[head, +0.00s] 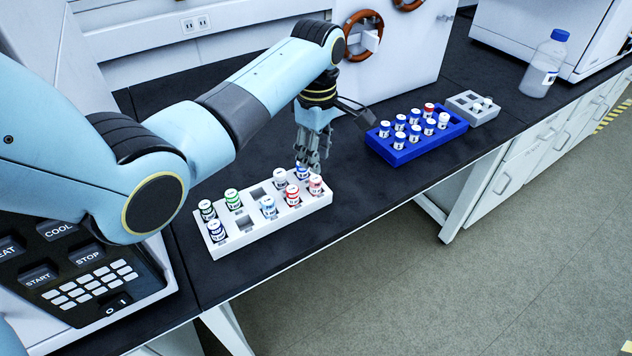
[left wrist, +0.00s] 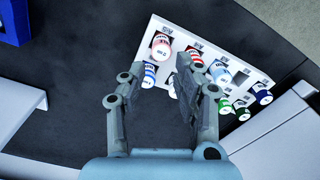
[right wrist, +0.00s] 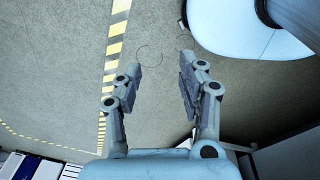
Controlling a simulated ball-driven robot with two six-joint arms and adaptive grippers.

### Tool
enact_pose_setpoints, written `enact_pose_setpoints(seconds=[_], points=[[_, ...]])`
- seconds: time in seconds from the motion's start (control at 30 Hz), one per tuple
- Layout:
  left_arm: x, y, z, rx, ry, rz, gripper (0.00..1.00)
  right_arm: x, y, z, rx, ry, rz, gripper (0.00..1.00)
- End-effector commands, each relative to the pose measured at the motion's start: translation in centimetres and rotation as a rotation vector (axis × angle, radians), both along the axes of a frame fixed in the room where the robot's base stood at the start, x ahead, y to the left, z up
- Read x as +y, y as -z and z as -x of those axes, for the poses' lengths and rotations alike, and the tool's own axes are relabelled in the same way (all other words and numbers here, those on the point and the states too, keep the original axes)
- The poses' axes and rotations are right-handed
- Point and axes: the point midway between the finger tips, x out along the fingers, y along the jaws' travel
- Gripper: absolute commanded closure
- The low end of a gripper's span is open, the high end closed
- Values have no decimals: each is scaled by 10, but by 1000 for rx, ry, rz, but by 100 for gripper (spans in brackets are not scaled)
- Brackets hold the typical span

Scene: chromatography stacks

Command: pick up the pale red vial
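The pale red vial (head: 316,186) stands upright at the right end of the white rack (head: 287,217). It also shows in the left wrist view (left wrist: 160,47), just beyond the fingertips. My left gripper (head: 308,163) points down above the right end of the rack, close to the pale red vial and a blue-capped vial (head: 302,171). In the left wrist view its fingers (left wrist: 158,67) are apart, with nothing held. A red vial (head: 292,195) stands beside the pale red one. My right gripper (right wrist: 161,65) is open and empty over the floor, away from the bench.
Other vials in the white rack include pale blue (head: 268,208), green (head: 233,199) and dark blue (head: 216,230). A blue rack (head: 408,154) with several vials, a small grey rack (head: 473,107) and a bottle (head: 543,68) stand farther right. Dark bench top lies clear between the racks.

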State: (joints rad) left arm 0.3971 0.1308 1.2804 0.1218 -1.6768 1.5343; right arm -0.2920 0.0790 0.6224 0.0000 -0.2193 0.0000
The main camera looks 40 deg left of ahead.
Motion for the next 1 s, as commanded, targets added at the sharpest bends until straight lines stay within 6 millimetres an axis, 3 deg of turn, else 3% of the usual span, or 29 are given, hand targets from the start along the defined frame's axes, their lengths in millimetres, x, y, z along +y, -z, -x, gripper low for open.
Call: enact_pose_setpoints(seconds=[0.1,0.2,0.53,0.83,1.0], points=[[0,17,0,1,0,0,68,-6,3,21,31,-1,7,60],[0,23,0,-1,0,0,68,-8,4,26,39,-1,9,60],[2,69,2,1,0,0,68,-4,7,1,-1,-2,4,60],[2,74,1,-2,1,0,68,6,8,4,4,3,-7,60],[2,74,2,-2,1,0,90,5,9,11,14,2,-6,60]])
